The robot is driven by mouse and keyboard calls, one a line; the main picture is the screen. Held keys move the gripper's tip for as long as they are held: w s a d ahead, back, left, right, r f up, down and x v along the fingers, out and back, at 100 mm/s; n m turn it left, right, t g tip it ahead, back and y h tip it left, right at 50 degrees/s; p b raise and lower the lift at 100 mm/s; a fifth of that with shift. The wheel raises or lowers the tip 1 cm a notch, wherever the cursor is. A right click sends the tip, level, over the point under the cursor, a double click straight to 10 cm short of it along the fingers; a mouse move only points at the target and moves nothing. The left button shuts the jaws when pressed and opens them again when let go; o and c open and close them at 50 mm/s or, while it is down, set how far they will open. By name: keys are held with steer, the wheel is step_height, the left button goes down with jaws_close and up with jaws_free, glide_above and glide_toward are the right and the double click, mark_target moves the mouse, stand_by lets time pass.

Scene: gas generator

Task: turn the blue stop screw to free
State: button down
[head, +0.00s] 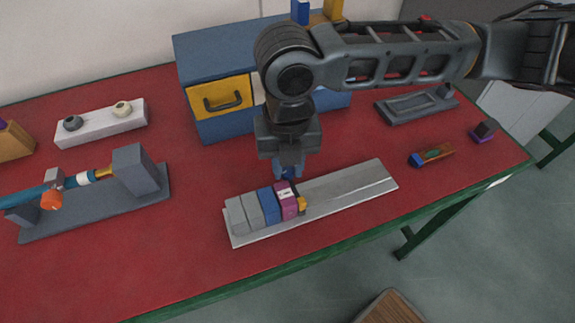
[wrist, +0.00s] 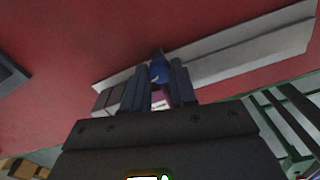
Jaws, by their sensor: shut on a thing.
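The blue stop screw (wrist: 158,73) shows between the two fingers in the wrist view, with a dark tip above it. In the head view a little of its dark blue (head: 289,174) shows below the fingers. My gripper (head: 287,170) points down over the back edge of the grey rail (head: 350,187) and is shut on the screw. The fingers hide most of the screw, so I cannot tell its turn. Beside it on the rail sit grey blocks (head: 245,211), a blue block (head: 268,205), a magenta block with a white mark (head: 286,199) and a small yellow piece (head: 302,204).
A blue cabinet (head: 222,58) with a yellow drawer (head: 221,97) stands behind my gripper. A grey stand (head: 142,173) with a tube is at left, near a white block with knobs (head: 103,122).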

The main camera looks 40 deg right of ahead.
mark_target(288, 170)
steer(key=shift+n+b, duration=0.4)
steer(key=shift+n, duration=1)
steer(key=c, duration=0.9)
jaws_free()
steer(key=shift+r, duration=0.1)
steer(key=shift+r, duration=3.8)
